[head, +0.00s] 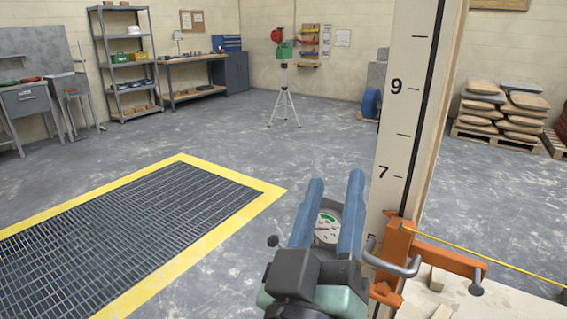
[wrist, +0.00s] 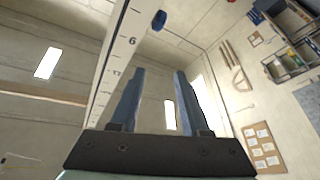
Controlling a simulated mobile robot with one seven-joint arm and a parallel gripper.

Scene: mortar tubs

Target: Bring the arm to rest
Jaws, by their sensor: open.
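My gripper (head: 336,178) is in the lower middle of the head view, its two blue fingers pointing up and away, spread apart. Nothing is held between the fingertips. In the wrist view my gripper (wrist: 159,72) also shows open, with walls, ceiling and a bright window beyond the gap. A round dial (head: 327,228) with a green band shows between the fingers in the head view; I cannot tell what it is mounted on. The gripper is just left of a tall numbered board (head: 400,120); I cannot tell the exact gap. The board also shows in the wrist view (wrist: 122,50).
An orange clamp (head: 400,245) with a grey handle sits on the board, close right of my gripper. A yellow line runs from it over a pale bench top (head: 490,305). A yellow-edged floor grate (head: 120,240) lies left. A tripod (head: 284,100) stands beyond open floor.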

